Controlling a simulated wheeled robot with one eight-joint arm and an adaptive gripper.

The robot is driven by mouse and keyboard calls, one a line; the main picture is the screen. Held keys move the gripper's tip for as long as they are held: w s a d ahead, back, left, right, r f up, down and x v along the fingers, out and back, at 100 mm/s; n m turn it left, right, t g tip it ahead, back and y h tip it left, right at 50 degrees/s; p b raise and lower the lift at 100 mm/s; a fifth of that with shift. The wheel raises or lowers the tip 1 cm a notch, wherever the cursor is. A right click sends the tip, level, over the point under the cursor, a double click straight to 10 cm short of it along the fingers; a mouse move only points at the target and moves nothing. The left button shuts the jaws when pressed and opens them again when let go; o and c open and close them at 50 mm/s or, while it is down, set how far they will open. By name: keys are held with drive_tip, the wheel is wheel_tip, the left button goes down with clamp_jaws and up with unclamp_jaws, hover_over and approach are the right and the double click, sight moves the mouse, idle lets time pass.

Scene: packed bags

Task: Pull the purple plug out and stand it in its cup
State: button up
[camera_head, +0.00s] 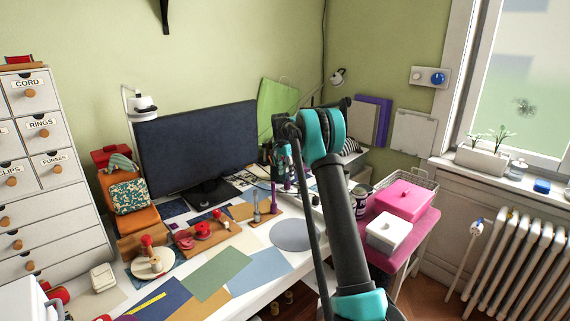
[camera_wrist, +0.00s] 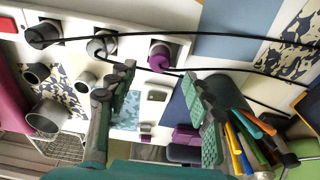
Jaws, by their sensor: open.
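The purple plug (camera_wrist: 160,56) sits in a white panel (camera_wrist: 68,12) in the wrist view, with a black cable beside it. A grey plug (camera_wrist: 101,45) and a dark plug (camera_wrist: 42,36) sit in the same panel to its left. My gripper (camera_wrist: 158,74) is open and empty. Its fingers point toward the panel, one on each side of the purple plug in the picture; I cannot tell the remaining distance. Grey open cups (camera_wrist: 46,116) stand to the left, and none shows a clear purple mark. In the head view, my arm hides much of this area.
Black cables cross the wrist view to the right. A holder with colored pens (camera_wrist: 245,135) is close to the right finger. A wire basket (camera_wrist: 62,147) is at lower left. The head view shows a monitor (camera_head: 197,147) and a pink box (camera_head: 402,199).

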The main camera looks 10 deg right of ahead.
sight(287, 182)
drive_tip(key=shift+w+d+f, duration=0.15)
drive_tip(key=shift+f, duration=1.4)
drive_tip(key=shift+w+d+f, duration=0.1)
drive_tip(key=shift+d+f, duration=0.05)
drive_tip(key=shift+f, duration=1.4)
drive_tip(key=shift+c, duration=0.4)
clamp_jaws()
drive_tip(key=shift+r, duration=0.85)
drive_tip(key=shift+r, duration=0.35)
drive_tip(key=shift+r, duration=0.65)
drive_tip(key=shift+r, duration=0.35)
drive_tip(key=shift+r, duration=0.35)
